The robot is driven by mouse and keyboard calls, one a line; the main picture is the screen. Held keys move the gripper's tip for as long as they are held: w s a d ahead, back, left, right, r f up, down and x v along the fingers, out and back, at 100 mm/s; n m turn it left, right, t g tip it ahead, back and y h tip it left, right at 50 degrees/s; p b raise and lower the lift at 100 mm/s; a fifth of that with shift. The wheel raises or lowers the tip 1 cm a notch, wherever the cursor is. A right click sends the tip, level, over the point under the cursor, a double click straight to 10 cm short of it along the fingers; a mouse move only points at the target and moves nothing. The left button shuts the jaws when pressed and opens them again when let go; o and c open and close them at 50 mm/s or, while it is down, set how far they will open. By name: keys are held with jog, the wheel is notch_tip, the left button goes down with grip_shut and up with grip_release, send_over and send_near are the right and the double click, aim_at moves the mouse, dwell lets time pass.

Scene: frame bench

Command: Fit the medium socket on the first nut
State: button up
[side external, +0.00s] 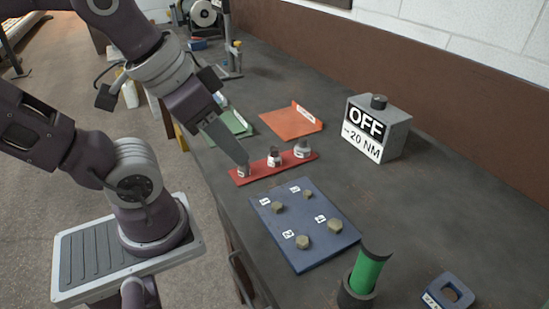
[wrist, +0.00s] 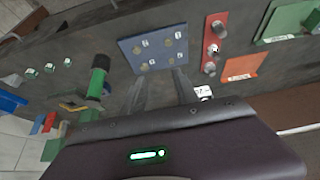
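A red rail (side external: 256,171) holds three sockets in a row: a left socket (side external: 243,171), a middle socket (side external: 274,157) and a wider right socket (side external: 302,149). The middle one looks medium in size. A blue plate (side external: 278,234) bears several brass-coloured hex nuts with number tags too small to read surely; one nut (side external: 278,207) is at its back left. My gripper (wrist: 160,82) is open and empty in the wrist view, its fingers spread below the plate. In the side view a finger tip overlaps the left socket; contact cannot be told.
A green-handled tool (side external: 367,271) stands in a dark holder at the front. A blue block with a hole (side external: 433,300) lies to its right. A grey box marked OFF and 20 NM (side external: 391,130) stands at the back. Orange (side external: 290,123) and green (side external: 226,130) trays lie behind the rail.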

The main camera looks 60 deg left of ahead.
jog(key=o, duration=0.5)
jog(key=n+g, duration=0.6)
jog(key=n, duration=0.3)
send_over(275, 148)
notch_tip(275, 148, down, 14)
jog(key=shift+a+f, duration=0.1)
jog(key=shift+a, duration=0.05)
notch_tip(275, 148, down, 7)
jog(key=shift+f, duration=0.1)
